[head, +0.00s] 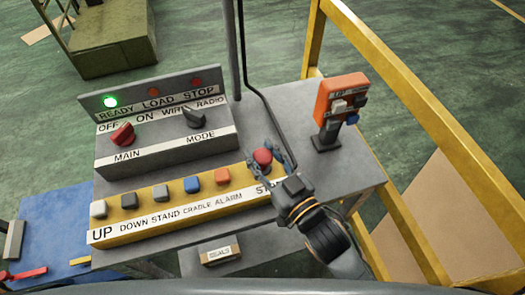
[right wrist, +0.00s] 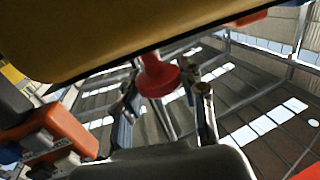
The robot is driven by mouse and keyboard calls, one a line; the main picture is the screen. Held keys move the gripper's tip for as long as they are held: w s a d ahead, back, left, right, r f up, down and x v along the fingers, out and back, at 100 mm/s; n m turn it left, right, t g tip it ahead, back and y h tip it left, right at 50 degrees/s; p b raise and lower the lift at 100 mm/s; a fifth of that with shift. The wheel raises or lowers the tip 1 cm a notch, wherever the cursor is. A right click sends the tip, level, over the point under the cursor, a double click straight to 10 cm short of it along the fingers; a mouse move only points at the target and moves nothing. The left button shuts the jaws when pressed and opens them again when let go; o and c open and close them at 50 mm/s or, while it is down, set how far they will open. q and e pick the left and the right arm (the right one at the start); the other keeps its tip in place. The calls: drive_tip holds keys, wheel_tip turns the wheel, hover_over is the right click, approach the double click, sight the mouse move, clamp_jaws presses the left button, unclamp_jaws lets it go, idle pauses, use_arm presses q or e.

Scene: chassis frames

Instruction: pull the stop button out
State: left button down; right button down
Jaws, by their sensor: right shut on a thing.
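The red mushroom-shaped stop button (head: 262,156) is at the right end of the yellow button panel (head: 150,222), beside the partly hidden "ST..." lettering. My right gripper (head: 266,165) reaches in from the lower right with its fingers on either side of the button, shut on it. In the right wrist view the red button (right wrist: 158,80) hangs from the yellow panel (right wrist: 120,35), with a finger of the gripper (right wrist: 165,105) on each side. Finger contact is hard to make out there. My left gripper is not in view.
Behind the panel stands a grey console (head: 165,150) with a red MAIN knob (head: 123,134), a dark MODE knob (head: 194,116) and a lit green lamp (head: 110,102). An orange control box (head: 338,98) stands to the right. A yellow rail (head: 420,115) runs beyond it.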

drive_tip(key=shift+r, duration=0.35)
drive_tip(key=c, duration=0.9)
unclamp_jaws()
drive_tip(key=shift+c, duration=0.2)
drive_tip(key=shift+o, duration=1)
drive_tip(key=shift+f, duration=0.1)
drive_tip(key=v, duration=1.2)
drive_tip(key=shift+f, duration=0.1)
